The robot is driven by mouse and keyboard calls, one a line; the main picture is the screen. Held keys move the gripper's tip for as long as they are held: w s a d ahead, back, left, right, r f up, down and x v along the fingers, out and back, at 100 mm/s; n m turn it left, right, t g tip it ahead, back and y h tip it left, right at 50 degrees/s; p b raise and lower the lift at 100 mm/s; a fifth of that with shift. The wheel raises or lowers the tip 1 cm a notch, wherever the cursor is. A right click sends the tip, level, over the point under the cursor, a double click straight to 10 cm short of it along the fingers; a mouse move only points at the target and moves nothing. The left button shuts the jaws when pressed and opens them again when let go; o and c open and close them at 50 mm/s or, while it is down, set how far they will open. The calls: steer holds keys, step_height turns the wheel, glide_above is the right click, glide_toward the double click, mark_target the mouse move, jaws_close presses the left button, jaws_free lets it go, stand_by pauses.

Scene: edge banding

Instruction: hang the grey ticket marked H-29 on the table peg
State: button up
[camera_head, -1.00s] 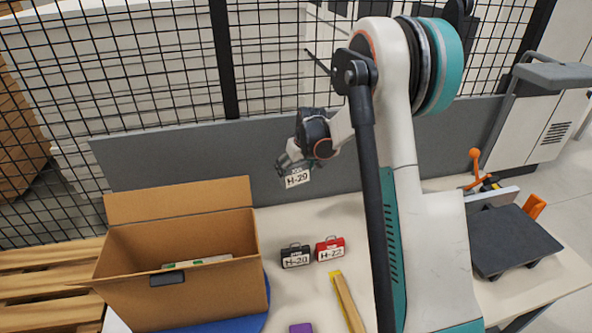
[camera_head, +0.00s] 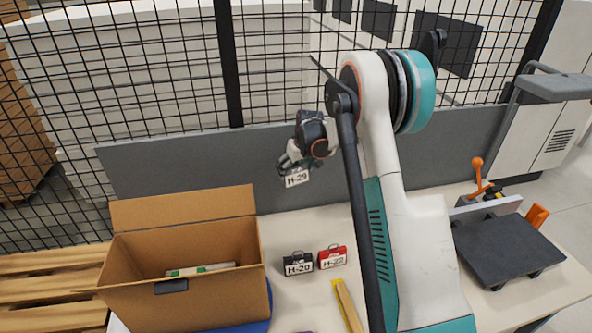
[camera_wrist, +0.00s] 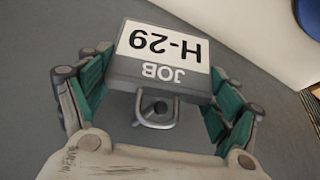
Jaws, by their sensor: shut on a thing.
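The grey ticket marked H-29 (camera_head: 297,179) is held by my gripper (camera_head: 289,164) in the air in front of the grey back panel. In the wrist view the ticket (camera_wrist: 162,58) fills the top middle, its white label upside down, with a metal loop (camera_wrist: 157,110) toward the palm. The green finger pads of my gripper (camera_wrist: 160,88) stand on either side of it. The exact contact is partly hidden. The table peg is not clearly seen in either view.
A black case marked H-20 (camera_head: 298,264) and a red case marked H-22 (camera_head: 332,257) stand on the table. An open cardboard box (camera_head: 215,298) is at left, and a yellow-edged wooden strip (camera_head: 348,306) lies in front. A dark plate (camera_head: 506,245) is at right. A wire fence stands behind.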

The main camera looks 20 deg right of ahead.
steer(key=shift+w+d, duration=0.15)
steer(key=shift+w, duration=0.6)
steer(key=shift+w+f, duration=0.3)
steer(key=shift+d+b, duration=0.1)
steer(key=shift+b, duration=0.35)
steer(key=shift+w, duration=0.2)
steer(key=shift+c, duration=0.5)
steer(key=o, duration=0.7)
steer(key=shift+o, duration=0.6)
steer(key=shift+w+f, duration=0.1)
steer(key=shift+w, duration=0.1)
